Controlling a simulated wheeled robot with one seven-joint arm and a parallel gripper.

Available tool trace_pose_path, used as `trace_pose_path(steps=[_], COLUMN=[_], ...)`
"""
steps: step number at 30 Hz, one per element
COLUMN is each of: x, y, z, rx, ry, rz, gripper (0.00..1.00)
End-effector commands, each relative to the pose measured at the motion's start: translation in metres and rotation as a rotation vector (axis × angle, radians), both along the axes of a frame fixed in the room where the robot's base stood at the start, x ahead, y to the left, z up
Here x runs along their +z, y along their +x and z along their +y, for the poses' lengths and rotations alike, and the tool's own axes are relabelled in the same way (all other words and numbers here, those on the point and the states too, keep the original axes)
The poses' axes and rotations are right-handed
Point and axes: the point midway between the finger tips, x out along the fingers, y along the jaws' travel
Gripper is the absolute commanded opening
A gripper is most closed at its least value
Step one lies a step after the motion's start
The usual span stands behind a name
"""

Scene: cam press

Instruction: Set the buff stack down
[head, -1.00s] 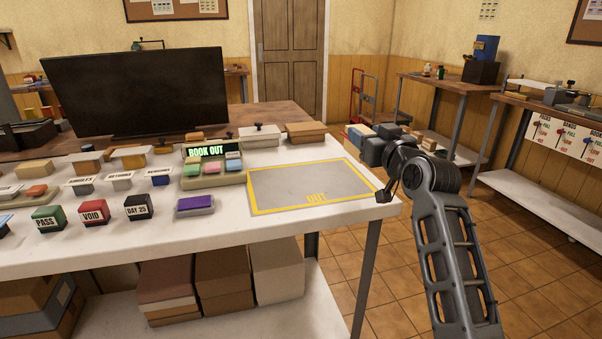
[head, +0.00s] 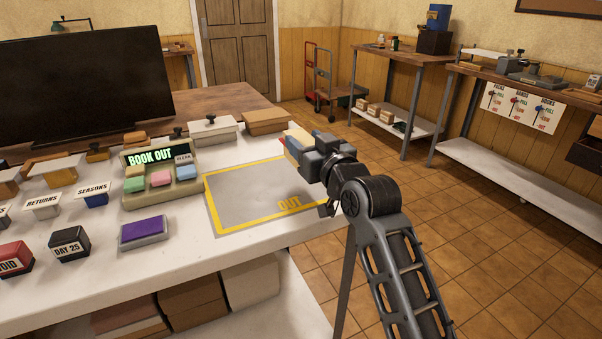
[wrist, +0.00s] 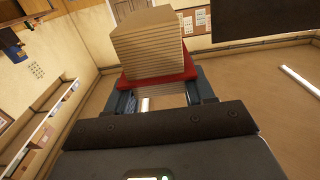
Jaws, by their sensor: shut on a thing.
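The buff stack (wrist: 155,45) shows in the wrist view as a thick block of layered sheets, with a red layer (wrist: 160,76) beneath it. My gripper (wrist: 158,100) is shut on the stack, a finger on each side. In the head view my gripper (head: 308,152) is over the right part of the grey OUT area (head: 245,200), which has a yellow border. Only a small pale and red piece of the stack (head: 292,140) shows there; my gripper hides the rest. I cannot tell its exact height above the table.
A BOOK OUT console (head: 160,185) with coloured buttons stands left of the OUT area. A purple ink pad (head: 143,230) and several stamps are nearer the front left. Boxes (head: 265,122) line the far edge. The OUT area's visible surface is empty.

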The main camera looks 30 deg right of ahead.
Motion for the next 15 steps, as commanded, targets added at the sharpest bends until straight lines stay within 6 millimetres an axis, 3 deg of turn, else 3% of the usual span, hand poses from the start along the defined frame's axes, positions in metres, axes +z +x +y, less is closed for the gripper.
trace_pose_path(steps=[6, 10, 15], x=[-0.017, -0.023, -0.047], y=[-0.023, -0.026, -0.026], z=[0.018, 0.021, 0.021], rx=[0.001, 0.000, 0.000], ry=[0.000, 0.000, 0.001], rz=[0.000, 0.000, 0.001], gripper=[0.16, 0.16, 0.16])
